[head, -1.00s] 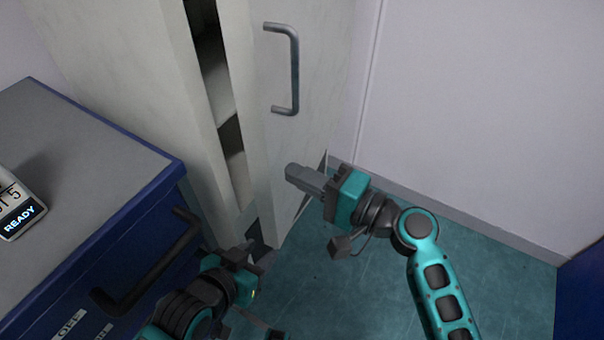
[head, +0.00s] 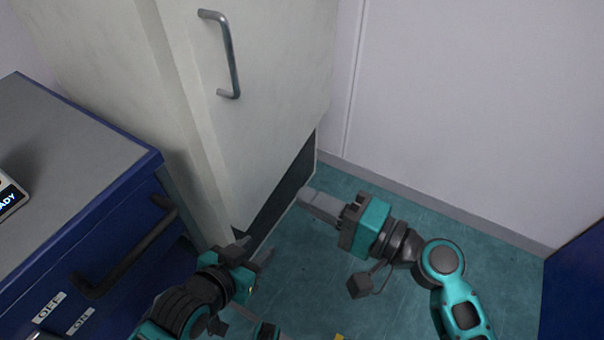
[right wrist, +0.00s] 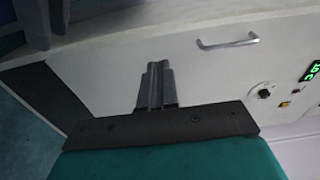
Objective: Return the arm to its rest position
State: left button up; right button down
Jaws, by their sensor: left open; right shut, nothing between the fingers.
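My right gripper (head: 306,196) is in front of the lower part of a pale cabinet door (head: 265,80), to the right of its lower edge in the head view. Its fingers are together with nothing between them. In the right wrist view the shut fingers (right wrist: 157,68) point at the pale cabinet front. My left gripper (head: 258,249) is low in the head view, near the cabinet's lower corner, open and empty. The door carries a grey bar handle (head: 231,60), and neither gripper holds it. No gap shows along the door's left side.
A blue cabinet with a grey top (head: 75,150) and a dark handle (head: 125,255) stands at the left, close to my left arm. A white wall (head: 450,110) is behind. Teal floor (head: 400,300) lies around my right arm. A green display (right wrist: 314,72) shows in the right wrist view.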

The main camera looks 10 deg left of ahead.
jog(key=shift+s+d, duration=0.55)
jog(key=shift+s, duration=0.15)
jog(key=shift+s+d, duration=0.5)
jog(key=shift+s, duration=0.2)
jog(key=d+f+n+t+h, duration=0.4)
jog(key=d+f+n+h, duration=0.3)
jog(key=d+f+h, duration=0.9)
pick_arm(q)
jog(key=s+a+r+y+p, duration=0.1)
jog(key=a+r+p, duration=0.2)
jog(key=r+p, duration=0.6)
jog(key=p, duration=0.4)
jog(key=shift+s, duration=0.3)
pick_arm(e)
jog(key=s+d+r+y, duration=0.1)
jog(key=d+r, duration=0.3)
jog(key=r, duration=0.6)
jog(key=shift+s+r, duration=0.25)
jog(key=shift+s, duration=0.4)
pick_arm(q)
jog(key=shift+d+f, duration=0.15)
